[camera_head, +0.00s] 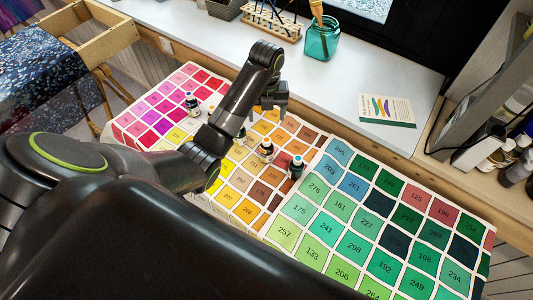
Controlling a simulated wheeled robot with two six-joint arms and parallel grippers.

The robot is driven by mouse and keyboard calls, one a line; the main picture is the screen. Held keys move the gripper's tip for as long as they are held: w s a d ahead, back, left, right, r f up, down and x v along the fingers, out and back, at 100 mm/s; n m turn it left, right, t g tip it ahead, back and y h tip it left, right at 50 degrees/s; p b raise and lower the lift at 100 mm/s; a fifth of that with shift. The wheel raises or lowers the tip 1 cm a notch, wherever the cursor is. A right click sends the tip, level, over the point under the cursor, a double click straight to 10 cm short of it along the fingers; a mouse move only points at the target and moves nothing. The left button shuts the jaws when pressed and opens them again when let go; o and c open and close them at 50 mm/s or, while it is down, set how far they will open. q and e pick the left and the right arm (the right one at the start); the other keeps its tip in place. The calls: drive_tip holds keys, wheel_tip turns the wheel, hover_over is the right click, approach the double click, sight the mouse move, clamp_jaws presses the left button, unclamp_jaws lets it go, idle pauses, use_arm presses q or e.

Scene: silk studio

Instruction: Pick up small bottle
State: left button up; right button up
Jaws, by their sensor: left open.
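Small dark bottles stand on the colour charts. One with a white label (192,103) is on the pink squares. One (241,135) is beside my left forearm and partly hidden by it. One (266,148) stands on the orange squares, and one with a teal cap (296,166) is near the edge between the two charts. My left gripper (271,106) points down above the orange part of the chart, behind the bottles in the picture. It is open, and I see nothing between its fingers. My right gripper does not show.
A brush rack (271,22), a teal jar (322,42) and a card (387,110) stand or lie behind. A shelf with bottles is at right.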

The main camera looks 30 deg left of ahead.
sight(267, 139)
use_arm(q)
wheel_tip(267, 139, down, 12)
drive_tip(key=b, duration=1.1)
drive_tip(key=shift+r, duration=0.1)
drive_tip(key=shift+f, duration=2.1)
drive_tip(key=c, duration=1.1)
drive_tip(key=shift+r, duration=0.1)
